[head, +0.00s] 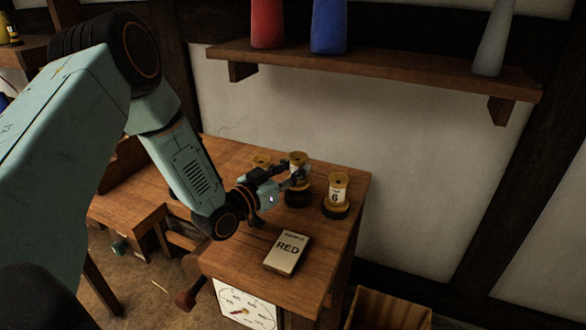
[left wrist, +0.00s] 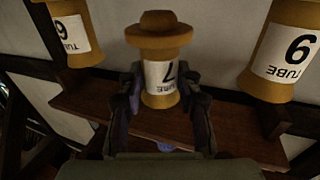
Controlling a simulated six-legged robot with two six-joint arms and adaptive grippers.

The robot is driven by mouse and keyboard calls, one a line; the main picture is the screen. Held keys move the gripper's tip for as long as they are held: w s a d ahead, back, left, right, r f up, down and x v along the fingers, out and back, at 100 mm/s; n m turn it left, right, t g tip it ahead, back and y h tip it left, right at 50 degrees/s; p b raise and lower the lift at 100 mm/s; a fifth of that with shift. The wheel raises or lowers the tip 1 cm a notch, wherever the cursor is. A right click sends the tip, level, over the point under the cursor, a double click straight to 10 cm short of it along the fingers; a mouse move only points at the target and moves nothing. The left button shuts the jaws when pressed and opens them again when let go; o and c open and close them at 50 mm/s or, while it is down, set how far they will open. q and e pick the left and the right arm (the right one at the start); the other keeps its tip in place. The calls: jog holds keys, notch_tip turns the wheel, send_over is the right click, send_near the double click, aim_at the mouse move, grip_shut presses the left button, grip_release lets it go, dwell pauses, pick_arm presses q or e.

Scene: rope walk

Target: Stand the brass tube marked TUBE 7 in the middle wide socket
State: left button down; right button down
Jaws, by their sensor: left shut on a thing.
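The brass tube marked 7 (head: 298,159) is held upright by my left gripper (head: 299,177), over a dark socket (head: 298,197) in the middle of the row. Another brass tube (head: 261,160) is partly hidden to the left. My right gripper is out of view.
A card reading RED (head: 287,253) lies on the wooden bench (head: 245,262) in front. A white dial (head: 246,308) is below the bench's front edge. A wall shelf (head: 375,68) with red, blue and grey cones is above. An open wooden box (head: 388,310) is at lower right.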

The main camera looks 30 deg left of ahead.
pick_arm(q)
jog(key=shift+d+f, duration=0.1)
jog(key=shift+f, duration=0.1)
jog(key=shift+s, duration=0.1)
jog(key=c, duration=0.9)
grip_release()
jog(key=shift+f, duration=0.2)
jog(key=shift+s, duration=0.1)
jog(key=shift+r+p, duration=0.35)
jog(key=shift+r, duration=0.1)
jog(key=p+v, duration=0.1)
jog(key=v, duration=0.4)
jog(key=p+v, duration=0.2)
jog(key=v, duration=0.4)
jog(key=shift+s+r+p, duration=0.25)
jog(key=shift+p, duration=0.05)
